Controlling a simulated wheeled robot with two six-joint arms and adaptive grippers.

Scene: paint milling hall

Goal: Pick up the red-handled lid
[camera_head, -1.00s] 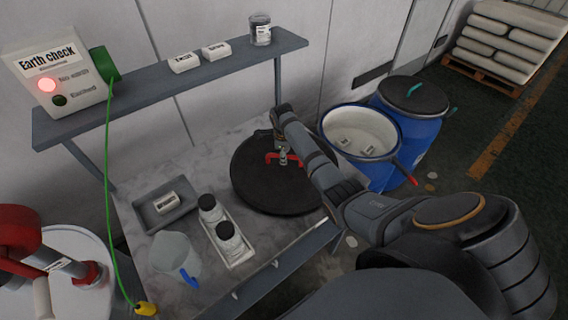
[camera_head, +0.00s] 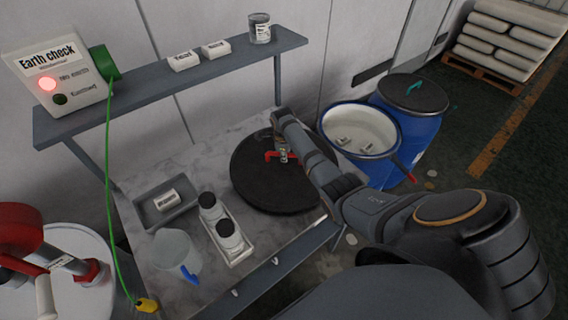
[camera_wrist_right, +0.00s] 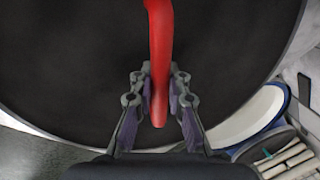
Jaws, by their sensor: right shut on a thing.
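The lid (camera_head: 262,190) is a large dark round disc with a red handle (camera_head: 270,155). In the head view it lies on the grey bench; I cannot tell whether it touches the bench everywhere. My right gripper (camera_head: 283,158) reaches down over the lid, partly hidden by its own arm. In the right wrist view the red handle (camera_wrist_right: 160,60) runs between the two fingers of my right gripper (camera_wrist_right: 159,95), which is shut on it. The dark lid (camera_wrist_right: 70,60) fills most of that view. My left gripper is not in view.
A bench (camera_head: 190,125) holds a grey tray (camera_head: 150,213), two dark-capped bottles (camera_head: 228,235) and a jug (camera_head: 177,252) left of the lid. A shelf (camera_head: 150,97) runs behind. An open blue drum (camera_head: 360,150) stands right of the bench. A green cable (camera_head: 108,190) hangs left.

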